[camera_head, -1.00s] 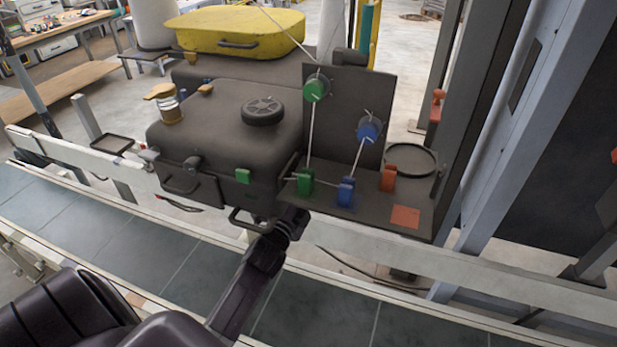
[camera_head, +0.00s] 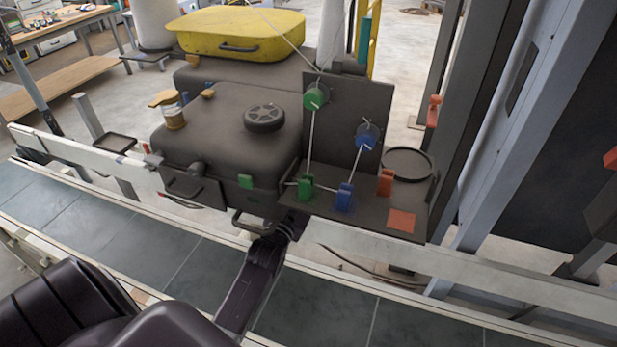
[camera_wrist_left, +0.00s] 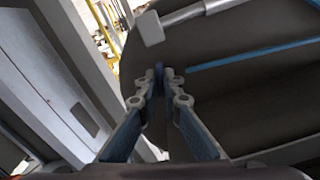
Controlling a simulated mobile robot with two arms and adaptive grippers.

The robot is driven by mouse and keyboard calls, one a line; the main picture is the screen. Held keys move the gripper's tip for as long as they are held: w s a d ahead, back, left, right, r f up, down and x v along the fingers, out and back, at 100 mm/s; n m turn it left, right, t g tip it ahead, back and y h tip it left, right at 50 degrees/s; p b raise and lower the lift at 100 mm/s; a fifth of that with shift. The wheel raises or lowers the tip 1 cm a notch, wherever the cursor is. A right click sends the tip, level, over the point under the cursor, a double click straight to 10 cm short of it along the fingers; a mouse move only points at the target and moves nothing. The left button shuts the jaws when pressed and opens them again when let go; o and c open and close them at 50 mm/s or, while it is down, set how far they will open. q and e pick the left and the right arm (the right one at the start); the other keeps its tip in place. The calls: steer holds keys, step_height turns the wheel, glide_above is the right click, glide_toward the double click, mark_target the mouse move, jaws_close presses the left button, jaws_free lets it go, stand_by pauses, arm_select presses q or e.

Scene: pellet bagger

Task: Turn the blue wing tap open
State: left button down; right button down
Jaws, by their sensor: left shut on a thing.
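In the left wrist view my left gripper (camera_wrist_left: 159,88) is shut on a thin blue piece, seemingly the wing of the blue wing tap (camera_wrist_left: 158,70), against a dark panel. The fingers hide most of it, so its angle is hard to tell. A blue stripe (camera_wrist_left: 250,54) runs across the panel to the right of the fingertips. In the head view my left gripper (camera_head: 293,223) reaches up to the underside of the dark shelf; its fingertips and the tap are hidden there. My right gripper does not show.
The dark shelf (camera_head: 370,214) carries a green lever (camera_head: 305,188), a blue lever (camera_head: 344,197) and an orange block (camera_head: 385,182). Rods lead up to green and blue knobs on the upright panel. A grey bar (camera_wrist_left: 185,18) lies near the fingertips. A white rail (camera_head: 470,274) runs alongside.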

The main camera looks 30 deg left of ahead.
arm_select(q)
steer(key=shift+f+n+p, duration=0.1)
steer(key=shift+n+p, duration=0.3)
steer(key=shift+n, duration=1.4)
steer(key=c, duration=2.1)
jaws_free()
steer(key=v, duration=1.2)
